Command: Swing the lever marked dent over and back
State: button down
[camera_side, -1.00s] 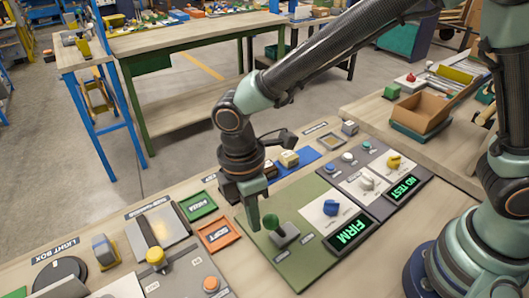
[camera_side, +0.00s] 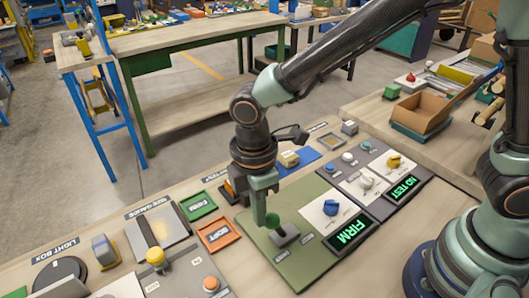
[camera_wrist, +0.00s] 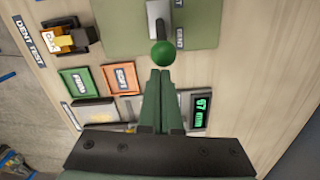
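The lever is a grey block with a green ball knob (camera_side: 272,220), on a green panel (camera_side: 302,262) beside a lit FIRM display (camera_side: 349,233). In the wrist view the knob (camera_wrist: 163,53) sits just beyond my fingertips, and small lettering reading DENT is beside the lever's grey block (camera_wrist: 160,18). My gripper (camera_side: 260,223) points down at the left side of the knob, very close to it; I cannot tell whether they touch. In the wrist view the two green fingers of my gripper (camera_wrist: 160,72) are together with nothing between them.
A green tray (camera_side: 198,206) and an orange tray (camera_side: 218,236) lie left of the panel. A size gauge with a yellow knob (camera_side: 155,256) is further left. Blue, white and yellow knobs (camera_side: 367,182) stand on the grey panel to the right. A cardboard box (camera_side: 422,112) is behind.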

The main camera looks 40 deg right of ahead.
jog(key=shift+d+r, duration=0.35)
jog(key=shift+d, duration=0.55)
jog(key=d, duration=0.5)
jog(key=shift+d+r, duration=0.25)
jog(key=shift+r, duration=0.9)
